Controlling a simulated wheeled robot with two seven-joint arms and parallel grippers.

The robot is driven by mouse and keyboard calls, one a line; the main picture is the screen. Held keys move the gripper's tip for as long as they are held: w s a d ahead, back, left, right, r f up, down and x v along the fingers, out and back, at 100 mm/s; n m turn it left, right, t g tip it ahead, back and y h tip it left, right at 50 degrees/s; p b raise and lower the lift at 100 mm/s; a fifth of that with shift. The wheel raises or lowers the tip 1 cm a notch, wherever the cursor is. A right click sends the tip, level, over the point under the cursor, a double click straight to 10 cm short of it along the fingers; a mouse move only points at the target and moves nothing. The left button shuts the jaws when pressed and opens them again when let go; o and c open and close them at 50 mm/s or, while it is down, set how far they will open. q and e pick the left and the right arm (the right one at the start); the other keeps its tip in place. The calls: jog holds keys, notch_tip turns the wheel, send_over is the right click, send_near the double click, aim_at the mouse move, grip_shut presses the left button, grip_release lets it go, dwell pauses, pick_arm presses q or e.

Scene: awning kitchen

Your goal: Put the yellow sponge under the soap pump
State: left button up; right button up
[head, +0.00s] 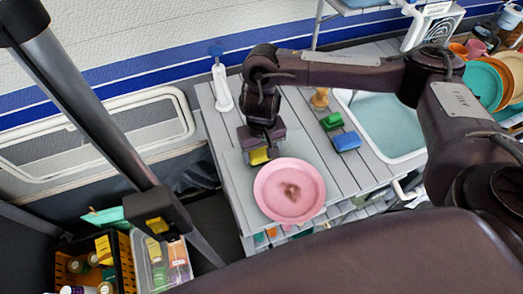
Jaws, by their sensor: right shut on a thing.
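The yellow sponge (259,156) is held low in my right gripper (257,148), whose jaws are shut on it. The gripper points down over the left part of the slatted counter, just behind a pink plate. I cannot tell whether the sponge touches the surface below. The soap pump, a white upright bottle with a blue head (222,90), stands at the back left edge of the counter, behind and left of the gripper and apart from the sponge. My left gripper is not in view.
The pink plate (289,191) with a dark stain lies near the front edge. A green block (331,121), a blue block (347,141) and a small wooden object (320,98) sit right of the gripper, beside the sink (393,126). A pole (85,105) stands at left.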

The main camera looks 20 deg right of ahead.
jog(key=o, duration=0.9)
jog(key=shift+f, duration=0.1)
jog(key=shift+o, duration=0.2)
